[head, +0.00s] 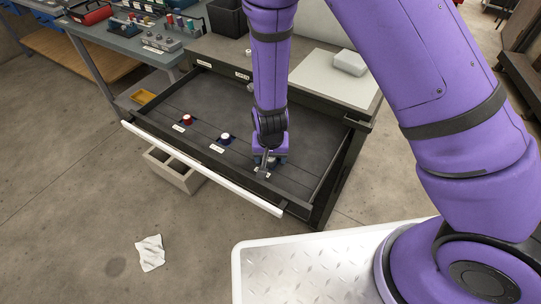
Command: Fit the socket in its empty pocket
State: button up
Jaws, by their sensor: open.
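A black drawer (183,101) stands pulled out, with a row of small spots beside white labels along its floor. At the left spot stands a small red and white piece (186,119). My gripper hides most of what is there, so I cannot make out a socket or whether the jaws touch anything.
The drawer's white front edge (200,168) runs below my gripper. A small open box (175,170) stands on the floor beneath. A white cloth (150,253) lies on the floor. A workbench (130,42) with tools stands at the upper left. A pale board (325,82) lies behind the drawer.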

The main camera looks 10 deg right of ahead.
notch_tip(320, 180, up, 11)
jog(key=s, duration=0.1)
jog(key=shift+s+f, duration=0.15)
dwell(0.8)
jog(key=s+d+r+y, duration=0.1)
jog(key=d+r, duration=0.3)
jog(key=r, duration=0.3)
jog(key=d+r+t+y, duration=0.1)
jog(key=d+r, duration=0.3)
jog(key=r, duration=0.4)
jog(key=s+d+r+y, duration=0.1)
jog(key=d+r, duration=0.3)
jog(key=r, duration=0.3)
jog(key=s+d+r+n+t+h, duration=0.1)
jog(key=s+d+r+t+h, duration=0.1)
jog(key=s+d+r, duration=1)
jog(key=s, duration=0.3)
jog(key=shift+s+d+r+n+t+h, duration=0.15)
jog(key=shift+d+n+t+h, duration=0.15)
jog(key=shift+t+h, duration=0.1)
